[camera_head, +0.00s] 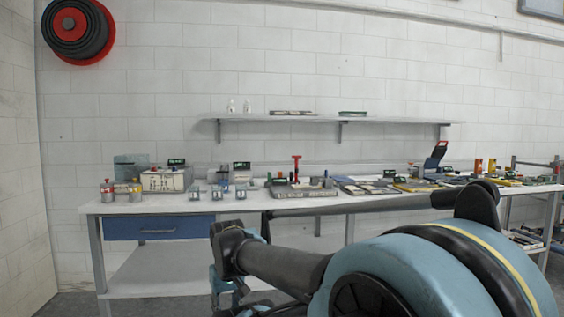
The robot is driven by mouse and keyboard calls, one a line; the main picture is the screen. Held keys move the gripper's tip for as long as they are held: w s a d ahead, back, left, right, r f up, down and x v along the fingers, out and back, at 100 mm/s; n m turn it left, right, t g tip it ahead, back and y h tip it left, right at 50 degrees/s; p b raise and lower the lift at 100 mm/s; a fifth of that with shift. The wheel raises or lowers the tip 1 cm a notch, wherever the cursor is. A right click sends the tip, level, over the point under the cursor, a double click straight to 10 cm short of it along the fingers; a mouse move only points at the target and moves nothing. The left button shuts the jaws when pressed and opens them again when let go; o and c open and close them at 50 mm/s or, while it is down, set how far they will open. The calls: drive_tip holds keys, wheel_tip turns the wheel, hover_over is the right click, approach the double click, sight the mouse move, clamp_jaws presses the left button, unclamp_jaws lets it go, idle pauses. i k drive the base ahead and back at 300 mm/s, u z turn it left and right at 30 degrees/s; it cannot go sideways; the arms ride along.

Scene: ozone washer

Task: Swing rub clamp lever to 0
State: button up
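A red T-shaped upright lever (296,169) stands on a flat grey base plate (304,191) near the middle of the bench. It may be the rub clamp lever, but I cannot read any marking or a 0 mark from here. My arm crosses the lower right foreground, well in front of the bench, and its far part bends down at the lower middle left. I cannot make out gripper fingers there. Nothing of mine is seen touching the lever.
The long white bench (150,205) has a blue drawer (158,228). A beige box unit (165,180), red-topped bottles (107,190) and small grey blocks (220,192) stand left. Trays and an open dark-lidded case (436,160) stand right. A wall shelf (330,118) hangs above.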

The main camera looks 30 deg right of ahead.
sight(296, 170)
drive_tip(key=z, duration=0.35)
drive_tip(key=i, duration=0.85)
drive_tip(key=z, duration=0.3)
